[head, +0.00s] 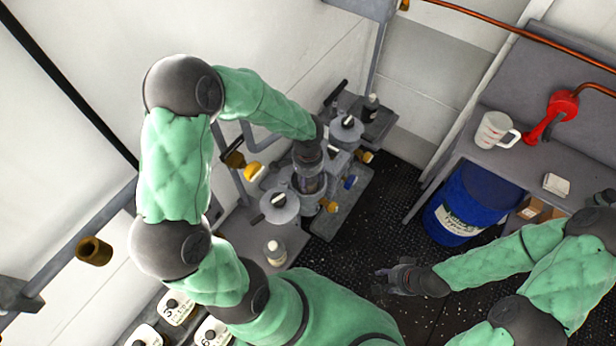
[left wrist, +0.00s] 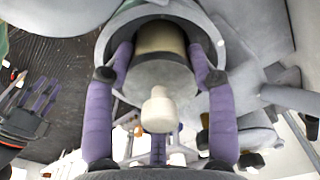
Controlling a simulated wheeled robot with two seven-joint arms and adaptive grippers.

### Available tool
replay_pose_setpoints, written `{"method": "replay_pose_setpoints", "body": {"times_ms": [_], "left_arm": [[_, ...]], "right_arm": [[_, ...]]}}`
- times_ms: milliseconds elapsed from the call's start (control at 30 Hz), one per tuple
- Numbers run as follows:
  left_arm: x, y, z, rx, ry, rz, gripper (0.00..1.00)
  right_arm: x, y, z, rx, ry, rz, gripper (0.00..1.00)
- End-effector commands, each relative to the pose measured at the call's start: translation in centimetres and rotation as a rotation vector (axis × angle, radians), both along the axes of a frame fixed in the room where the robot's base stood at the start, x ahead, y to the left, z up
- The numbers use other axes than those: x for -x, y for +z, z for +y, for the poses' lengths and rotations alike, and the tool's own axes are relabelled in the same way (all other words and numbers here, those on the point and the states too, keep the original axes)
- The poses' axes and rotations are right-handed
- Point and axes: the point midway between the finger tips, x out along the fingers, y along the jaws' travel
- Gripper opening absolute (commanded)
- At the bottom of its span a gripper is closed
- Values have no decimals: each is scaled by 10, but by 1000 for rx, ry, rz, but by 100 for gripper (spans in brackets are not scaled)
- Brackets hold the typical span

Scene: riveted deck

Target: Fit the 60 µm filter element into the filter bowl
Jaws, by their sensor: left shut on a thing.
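My left gripper (head: 309,178) is at the middle of the filter stand, over the filter bowl, whose opening my wrist hides in the head view. In the left wrist view its purple fingers (left wrist: 160,62) are shut on the filter element (left wrist: 158,75), a tan cylinder with a grey end and a cream knob. The far part of the element is within the round grey rim of the filter bowl (left wrist: 221,42); how deep it sits I cannot tell. Its micron marking is not visible. My right gripper (head: 388,281) is empty above the dark floor; its fingers (left wrist: 38,98) look spread in the left wrist view.
Two round grey lids (head: 279,206) (head: 347,127) with black handles flank the bowl. A blue drum (head: 470,205) and a bench with a white mug (head: 493,130) are at right.

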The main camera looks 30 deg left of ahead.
Motion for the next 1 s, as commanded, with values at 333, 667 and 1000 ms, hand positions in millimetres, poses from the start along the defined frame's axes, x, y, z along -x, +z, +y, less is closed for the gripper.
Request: {"method": "replay_pose_setpoints", "body": {"times_ms": [333,667,1000], "left_arm": [[0,-10,0,0,0,0,18],[0,-11,0,0,0,0,66],[0,-5,0,0,0,1,66]], "right_arm": [[0,-11,0,0,0,0,40],[0,-11,0,0,0,0,40],[0,-5,0,0,0,0,40]]}}
